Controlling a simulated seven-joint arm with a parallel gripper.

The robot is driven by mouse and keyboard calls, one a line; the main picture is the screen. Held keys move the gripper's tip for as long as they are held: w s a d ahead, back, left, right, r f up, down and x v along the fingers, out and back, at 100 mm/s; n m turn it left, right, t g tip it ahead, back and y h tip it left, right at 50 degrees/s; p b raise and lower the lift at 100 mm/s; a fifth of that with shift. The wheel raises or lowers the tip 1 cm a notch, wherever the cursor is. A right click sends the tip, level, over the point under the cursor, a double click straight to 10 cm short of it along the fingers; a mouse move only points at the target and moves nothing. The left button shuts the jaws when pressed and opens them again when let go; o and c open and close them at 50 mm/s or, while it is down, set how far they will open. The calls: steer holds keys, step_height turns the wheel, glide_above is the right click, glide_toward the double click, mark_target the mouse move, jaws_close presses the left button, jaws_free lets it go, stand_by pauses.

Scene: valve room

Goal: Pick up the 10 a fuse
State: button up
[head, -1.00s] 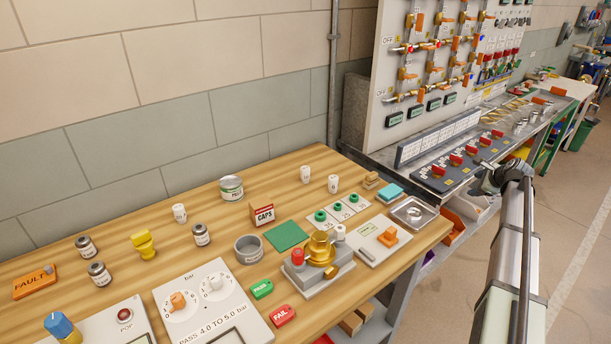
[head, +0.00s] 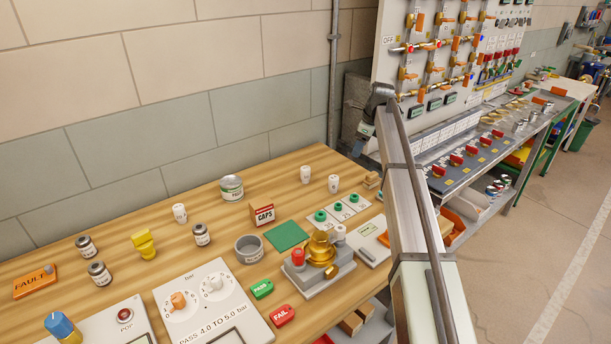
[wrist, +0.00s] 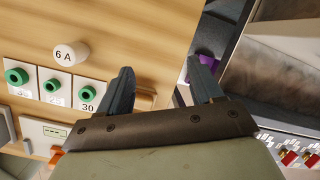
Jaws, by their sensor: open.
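My gripper (wrist: 160,72) is open and empty in the wrist view, its two dark fingers spread above the right edge of the wooden bench. A white cylinder fuse marked 6 A (wrist: 71,54) stands on the bench left of the fingers, apart from them. In the head view several small white cylinders stand on the bench: one at the left (head: 180,213), one near the back (head: 305,174) and one to its right (head: 333,184). Their markings are too small to read there, so I cannot tell which is 10 A.
A brass fitting on a grey base (head: 319,281), a CAPS box (head: 262,215) and a green mat (head: 286,235) crowd the bench (head: 140,205). A wall panel of valves (head: 390,60) rises behind. A gap separates the bench from the metal counter at right.

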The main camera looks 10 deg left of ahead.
step_height(320, 180, up, 5)
steer(key=g+h, duration=0.2)
glide_above(306, 168)
steer(key=shift+m, duration=0.3)
step_height(306, 168, down, 13)
steer(key=shift+f, duration=0.1)
steer(key=shift+c, duration=0.3)
steer(key=c, duration=1.1)
